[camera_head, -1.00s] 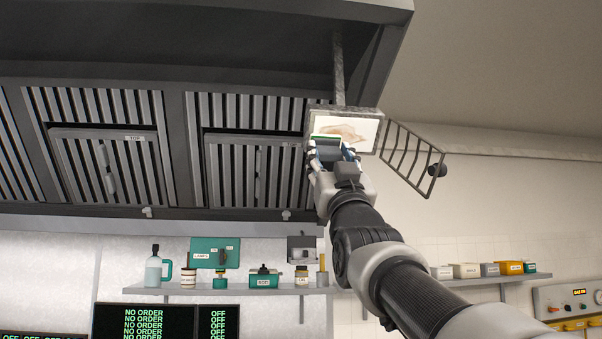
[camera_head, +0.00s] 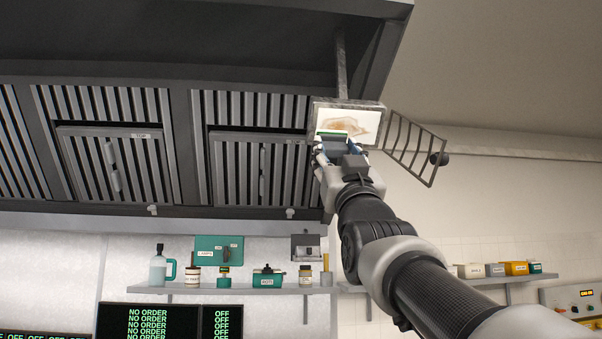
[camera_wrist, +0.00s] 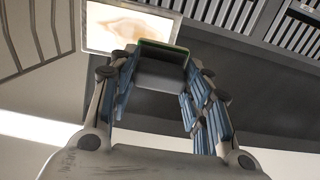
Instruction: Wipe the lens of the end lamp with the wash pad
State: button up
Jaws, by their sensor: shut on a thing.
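The end lamp's lens (camera_head: 348,122) is a lit white rectangle in a metal frame under the hood's right end, with a brown smear across its middle. It also shows at the top of the wrist view (camera_wrist: 115,24). My gripper (camera_head: 337,145) is raised to the lamp's lower left part, its fingers shut on the wash pad (camera_wrist: 160,68). The pad is a dark grey block with a green edge layer facing the lens. In the head view the pad overlaps the lens's lower left. I cannot tell whether the pad touches the lens.
A wire guard (camera_head: 410,148) hangs open to the lamp's right. The hood with slatted filters (camera_head: 262,170) is to the left. Below are a shelf (camera_head: 240,290) with bottles and boxes, and an order screen (camera_head: 155,321). The upper right is open space by the wall.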

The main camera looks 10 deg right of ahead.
aim_at(330, 140)
jog(key=shift+p+x, duration=3.1)
jog(key=shift+x, duration=0.2)
jog(key=shift+p+x, duration=1.25)
jog(key=shift+p, duration=0.1)
jog(key=shift+s+d, duration=0.1)
jog(key=shift+d, duration=1.95)
jog(key=shift+d+p, duration=0.9)
jog(key=shift+d, duration=3)
jog(key=shift+r, duration=0.1)
jog(key=shift+a, duration=0.1)
